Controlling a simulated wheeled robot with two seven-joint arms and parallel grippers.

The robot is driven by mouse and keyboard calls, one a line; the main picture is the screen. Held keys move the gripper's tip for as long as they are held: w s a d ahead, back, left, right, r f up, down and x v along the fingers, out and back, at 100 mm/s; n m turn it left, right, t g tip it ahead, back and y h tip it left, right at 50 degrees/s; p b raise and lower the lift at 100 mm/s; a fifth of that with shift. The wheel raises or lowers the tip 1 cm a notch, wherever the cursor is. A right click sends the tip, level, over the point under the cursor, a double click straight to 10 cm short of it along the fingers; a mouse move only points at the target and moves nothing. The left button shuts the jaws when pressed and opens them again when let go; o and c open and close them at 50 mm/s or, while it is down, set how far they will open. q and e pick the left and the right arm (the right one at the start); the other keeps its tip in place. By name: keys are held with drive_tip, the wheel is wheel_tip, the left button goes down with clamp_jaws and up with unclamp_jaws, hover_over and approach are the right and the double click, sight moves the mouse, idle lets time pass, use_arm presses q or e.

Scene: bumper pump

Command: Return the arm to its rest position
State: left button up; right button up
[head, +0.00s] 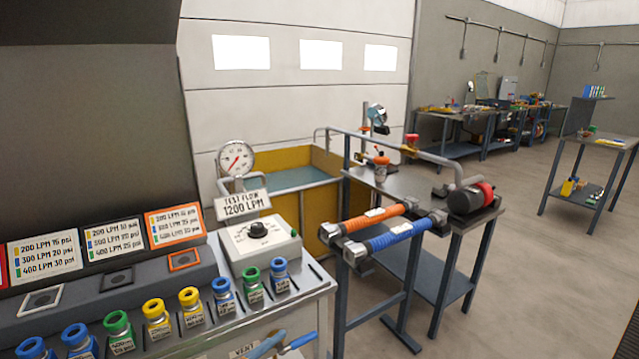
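Neither of my grippers and neither of my arms shows in the head view. The test bench (318,284) stands at the lower left with a row of colored fittings along its top: blue, green and yellow ones, such as a yellow fitting (190,306). A control box with a black dial (258,238) sits behind the fittings. A round pressure gauge (236,159) and a "TEST FLOW 1200 LPM" sign (242,204) stand above it.
A grey stand (480,220) holds an orange hose (372,217), a blue hose (388,238) and a red-and-black pump (471,198). A yellow tank (325,162) stands behind. Blue-handled valves (298,341) are at the bench front. Floor (530,290) at right is clear.

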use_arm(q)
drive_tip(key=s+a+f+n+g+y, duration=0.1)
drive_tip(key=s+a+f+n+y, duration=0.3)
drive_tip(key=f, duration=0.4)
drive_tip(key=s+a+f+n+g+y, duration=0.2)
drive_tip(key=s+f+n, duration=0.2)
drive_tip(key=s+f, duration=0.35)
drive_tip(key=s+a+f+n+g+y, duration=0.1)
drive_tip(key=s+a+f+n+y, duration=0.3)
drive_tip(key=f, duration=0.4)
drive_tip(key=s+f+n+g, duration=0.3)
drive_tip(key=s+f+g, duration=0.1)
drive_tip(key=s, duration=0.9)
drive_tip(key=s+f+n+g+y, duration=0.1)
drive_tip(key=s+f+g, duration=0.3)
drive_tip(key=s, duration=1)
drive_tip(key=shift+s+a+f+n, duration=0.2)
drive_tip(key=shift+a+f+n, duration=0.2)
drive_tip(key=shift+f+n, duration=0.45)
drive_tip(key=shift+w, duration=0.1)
